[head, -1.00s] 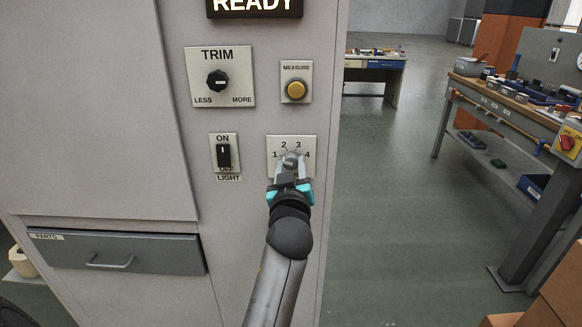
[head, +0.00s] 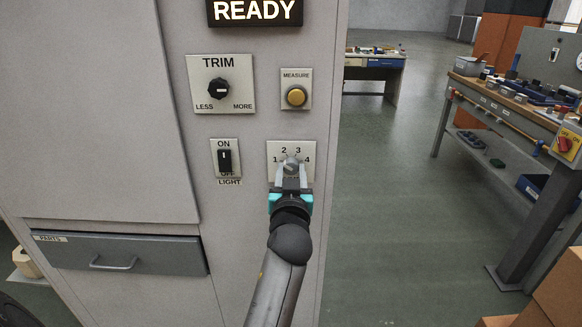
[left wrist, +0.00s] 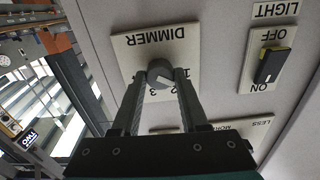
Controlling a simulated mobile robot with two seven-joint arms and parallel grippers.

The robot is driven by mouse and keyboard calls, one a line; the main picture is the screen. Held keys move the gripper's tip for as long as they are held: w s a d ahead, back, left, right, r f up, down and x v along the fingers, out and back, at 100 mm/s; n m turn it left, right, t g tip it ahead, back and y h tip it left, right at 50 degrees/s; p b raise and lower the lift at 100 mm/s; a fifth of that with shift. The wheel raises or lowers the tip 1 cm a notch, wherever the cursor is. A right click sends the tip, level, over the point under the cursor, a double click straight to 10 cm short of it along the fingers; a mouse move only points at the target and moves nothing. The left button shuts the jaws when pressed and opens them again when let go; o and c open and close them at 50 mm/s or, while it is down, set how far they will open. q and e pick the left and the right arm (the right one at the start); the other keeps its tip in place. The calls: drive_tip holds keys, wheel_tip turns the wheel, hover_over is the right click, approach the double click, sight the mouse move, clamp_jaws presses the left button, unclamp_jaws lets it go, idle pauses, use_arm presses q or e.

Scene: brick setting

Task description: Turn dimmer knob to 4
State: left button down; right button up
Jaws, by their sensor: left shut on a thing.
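The dimmer plate (head: 273,149) is a pale square on the cabinet front, with the figures 1 to 4 around a small round grey knob. My left gripper (head: 291,167) is at the plate, with its fingers shut on the dimmer knob (left wrist: 159,70), one on each side. In the left wrist view the plate (left wrist: 135,47) appears upside down with the word DIMMER readable. The fingers hide part of the figures, and I cannot tell clearly which figure the knob points to. My right gripper is not in view.
Above the dimmer are a yellow MEASURE button (head: 296,97) and a black TRIM knob (head: 219,89). A LIGHT switch (head: 225,160) is to its left. A grey drawer (head: 125,253) is lower left. A workbench (head: 500,105) stands at right, with open floor between.

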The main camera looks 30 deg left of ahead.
use_arm(q)
drive_tip(key=shift+r+m+p, duration=0.2)
drive_tip(key=shift+m+p, duration=0.25)
drive_tip(key=shift+m, duration=1.05)
drive_tip(key=shift+m+p, duration=0.4)
drive_tip(key=shift+p, duration=0.05)
drive_tip(key=m+p, duration=0.1)
drive_tip(key=m, duration=0.1)
drive_tip(key=shift+m, duration=0.4)
drive_tip(key=m+p, duration=0.1)
drive_tip(key=m, duration=0.1)
drive_tip(key=shift+m, duration=0.4)
drive_tip(key=m+p, duration=0.2)
drive_tip(key=m, duration=0.3)
drive_tip(key=m+p, duration=0.2)
drive_tip(key=m, duration=0.4)
drive_tip(key=shift+m, duration=0.4)
drive_tip(key=m+p, duration=0.2)
drive_tip(key=m, duration=0.3)
drive_tip(key=shift+f+p, duration=0.1)
drive_tip(key=shift+p, duration=0.2)
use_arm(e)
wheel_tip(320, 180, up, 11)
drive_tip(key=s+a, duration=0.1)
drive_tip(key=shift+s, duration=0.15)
use_arm(q)
drive_tip(key=shift+m, duration=0.3)
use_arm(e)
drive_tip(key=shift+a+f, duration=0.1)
